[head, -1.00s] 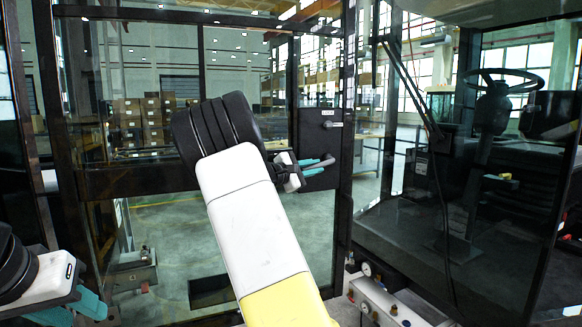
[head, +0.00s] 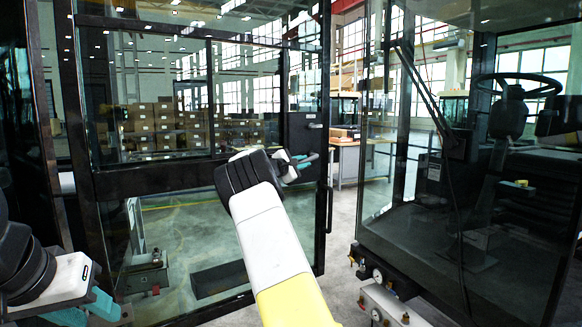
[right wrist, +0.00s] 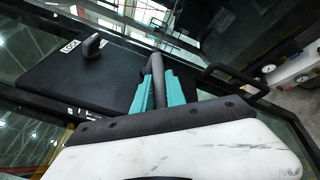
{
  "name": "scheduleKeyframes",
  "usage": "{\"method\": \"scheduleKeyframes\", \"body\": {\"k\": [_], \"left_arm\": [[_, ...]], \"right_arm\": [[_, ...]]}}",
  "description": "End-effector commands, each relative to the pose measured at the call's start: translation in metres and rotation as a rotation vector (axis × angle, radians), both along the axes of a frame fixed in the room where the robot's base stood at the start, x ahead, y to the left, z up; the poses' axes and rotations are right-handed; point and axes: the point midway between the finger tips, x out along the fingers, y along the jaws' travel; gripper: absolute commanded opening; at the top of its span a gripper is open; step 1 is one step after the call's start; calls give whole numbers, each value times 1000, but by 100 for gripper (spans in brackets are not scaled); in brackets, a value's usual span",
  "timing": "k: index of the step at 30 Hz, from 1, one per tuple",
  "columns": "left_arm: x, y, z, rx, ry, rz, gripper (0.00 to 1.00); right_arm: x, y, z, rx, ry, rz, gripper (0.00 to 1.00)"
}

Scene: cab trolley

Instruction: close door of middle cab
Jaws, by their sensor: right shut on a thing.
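The glass door (head: 318,200) of the cab, with a black frame, stands open, with a gap between its free edge and the cab body (head: 372,215) on the right. A black lock panel (head: 306,105) sits near that edge; it also shows in the right wrist view (right wrist: 70,78) with a knob. My right gripper (head: 306,160) is at the door edge; in the right wrist view its teal fingers (right wrist: 155,92) are shut on the dark door handle (right wrist: 157,68). My left gripper (head: 92,308) is low at the left, away from the door, partly cut off.
The cab holds a steering wheel (head: 518,86) and a seat behind glass. A box with gauges (head: 380,300) stands low below the doorway. Shelved boxes (head: 165,125) and a workbench (head: 370,158) are far behind. Grey floor is clear in the gap.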

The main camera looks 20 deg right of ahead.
Motion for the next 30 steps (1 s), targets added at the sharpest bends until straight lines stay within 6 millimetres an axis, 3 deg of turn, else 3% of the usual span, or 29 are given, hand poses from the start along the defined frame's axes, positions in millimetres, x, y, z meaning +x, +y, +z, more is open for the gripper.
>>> {"method": "scheduleKeyframes", "body": {"k": [3, 12, 13, 15, 16, 30], "left_arm": [[0, 0, 0, 0, 0, 0, 36], [0, 0, 0, 0, 0, 0, 36], [0, 0, 0, 0, 0, 0, 36], [0, 0, 0, 0, 0, 0, 36], [0, 0, 0, 0, 0, 0, 36], [0, 0, 0, 0, 0, 0, 36]], "right_arm": [[8, 3, 0, -1, 0, 15, 0], [9, 3, 0, 1, 1, 17, 0], [9, 3, 0, 1, 0, 18, 22], [9, 3, 0, 1, 0, 17, 36], [9, 3, 0, 1, 0, 17, 38], [8, 1, -2, 1, 2, 13, 38]]}}
